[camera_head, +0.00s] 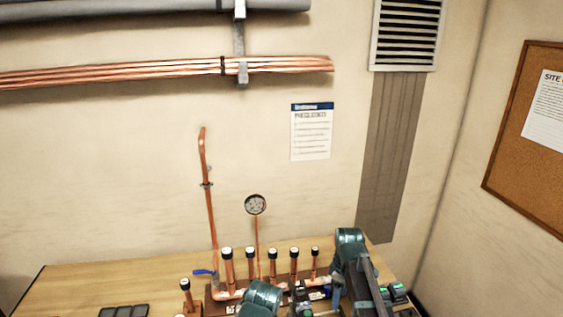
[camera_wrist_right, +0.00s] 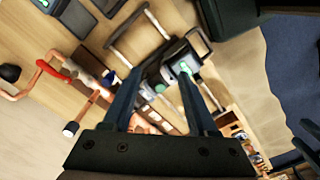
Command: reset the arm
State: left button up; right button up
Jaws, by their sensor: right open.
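My right gripper (camera_wrist_right: 158,88) is open in the right wrist view. Its two blue fingers stand apart, over a dark device with a lit green display (camera_wrist_right: 184,68). Whether they touch it cannot be told. The copper manifold (camera_head: 230,293) stands on the bench at the bottom of the head view, with several upright, black-capped copper stubs. Teal and dark links of mine cover part of its front and right side. Part of the manifold also shows at the left of the wrist view (camera_wrist_right: 92,82). My left gripper cannot be made out.
The wooden bench (camera_head: 80,285) is clear at the left, apart from a dark tray (camera_head: 124,311). A tall copper pipe (camera_head: 209,220) and a round gauge (camera_head: 255,204) rise behind the manifold. A small device with green lights (camera_head: 398,292) lies at the right.

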jog(key=s+a+f+m+b, duration=0.2)
jog(key=s+a+f+b, duration=0.2)
jog(key=s+f+b, duration=0.2)
jog(key=s+a+f+m+b, duration=0.3)
jog(key=s+f+b, duration=0.3)
jog(key=f+b, duration=0.1)
jog(key=s+a+f+m+h+b, duration=0.1)
jog(key=s+a+f+m+b, duration=0.1)
jog(key=s+a+f+b, duration=0.2)
notch_tip(320, 180, down, 4)
jog(key=s+b, duration=0.2)
jog(key=b, duration=0.1)
jog(key=shift+s+a+r+b, duration=0.2)
jog(key=shift+s+a+b, duration=0.05)
jog(key=shift+a+b, duration=0.1)
